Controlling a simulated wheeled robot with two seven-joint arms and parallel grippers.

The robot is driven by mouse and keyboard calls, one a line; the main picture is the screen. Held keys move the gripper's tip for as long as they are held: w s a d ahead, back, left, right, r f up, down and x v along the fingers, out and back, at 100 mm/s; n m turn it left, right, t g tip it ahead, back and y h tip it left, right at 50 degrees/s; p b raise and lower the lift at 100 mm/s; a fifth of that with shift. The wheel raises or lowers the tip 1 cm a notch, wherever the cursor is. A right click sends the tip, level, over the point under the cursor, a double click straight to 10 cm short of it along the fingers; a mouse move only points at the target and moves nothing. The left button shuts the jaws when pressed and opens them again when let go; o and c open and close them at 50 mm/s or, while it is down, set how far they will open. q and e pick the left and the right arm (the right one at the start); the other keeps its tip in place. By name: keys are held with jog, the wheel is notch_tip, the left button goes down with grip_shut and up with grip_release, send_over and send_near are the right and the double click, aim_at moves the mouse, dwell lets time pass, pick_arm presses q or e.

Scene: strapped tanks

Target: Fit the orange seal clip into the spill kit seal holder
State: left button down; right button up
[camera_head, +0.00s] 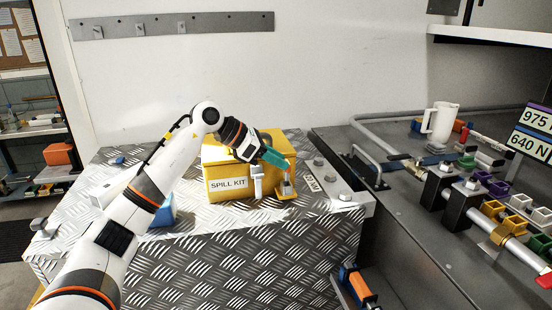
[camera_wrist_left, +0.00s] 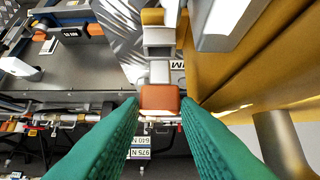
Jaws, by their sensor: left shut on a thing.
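My left gripper (camera_head: 275,158), with green fingers, is at the right front of the yellow spill kit box (camera_head: 226,198). It is shut on the small orange seal clip (camera_wrist_left: 160,98), which sits between the fingertips in the left wrist view. In the head view the clip is tiny beside the fingertips, above a yellow bracket (camera_head: 287,195) at the box's front right corner. Grey holder-like parts (camera_wrist_left: 158,38) lie just beyond the clip in the wrist view. Whether clip and holder touch, I cannot tell. My right gripper is not in view.
A grey latch (camera_head: 257,181) stands on the box front, close left of the fingers. The box stands on a tread-plate top (camera_head: 190,217). A grey bench (camera_head: 400,230) at right carries pipes, coloured blocks and a white jug (camera_head: 440,122).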

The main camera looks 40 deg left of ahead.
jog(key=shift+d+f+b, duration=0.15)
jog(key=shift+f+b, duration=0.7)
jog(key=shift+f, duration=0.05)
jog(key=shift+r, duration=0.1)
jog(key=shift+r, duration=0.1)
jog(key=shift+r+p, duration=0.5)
jog(key=shift+p, duration=0.2)
dwell(0.6)
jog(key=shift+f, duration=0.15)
dwell(0.6)
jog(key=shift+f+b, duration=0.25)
jog(key=shift+b, duration=0.15)
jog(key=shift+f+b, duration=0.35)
